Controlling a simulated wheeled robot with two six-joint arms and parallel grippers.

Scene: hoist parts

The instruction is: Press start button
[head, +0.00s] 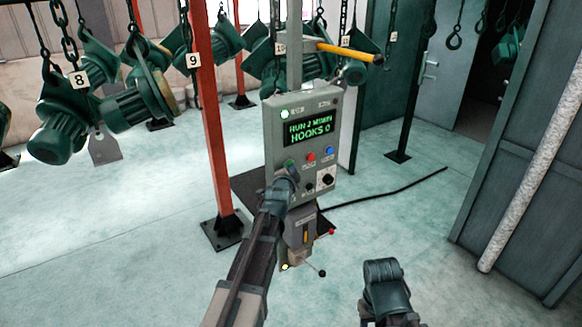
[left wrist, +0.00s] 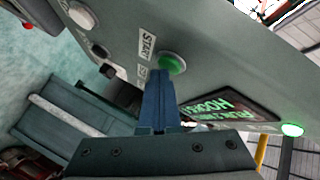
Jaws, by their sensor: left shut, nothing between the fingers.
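The grey control panel (head: 272,128) stands on a post in the middle of the head view. Its green start button (head: 290,163) is at the lower left of the panel face, partly hidden by my left gripper (head: 287,181). In the left wrist view the green button (left wrist: 172,64) sits in a pale ring beside a START label (left wrist: 147,46). My left gripper (left wrist: 160,100) is shut and empty, with its tips right at the button's edge; I cannot tell whether they touch it. My right gripper (head: 386,287) is low at the right, away from the panel; its finger opening is unclear.
A red button (head: 311,157), a blue button (head: 329,151) and a black knob (head: 327,179) are close by. A red post (head: 212,120) and hanging hoists (head: 141,100) are at the left.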

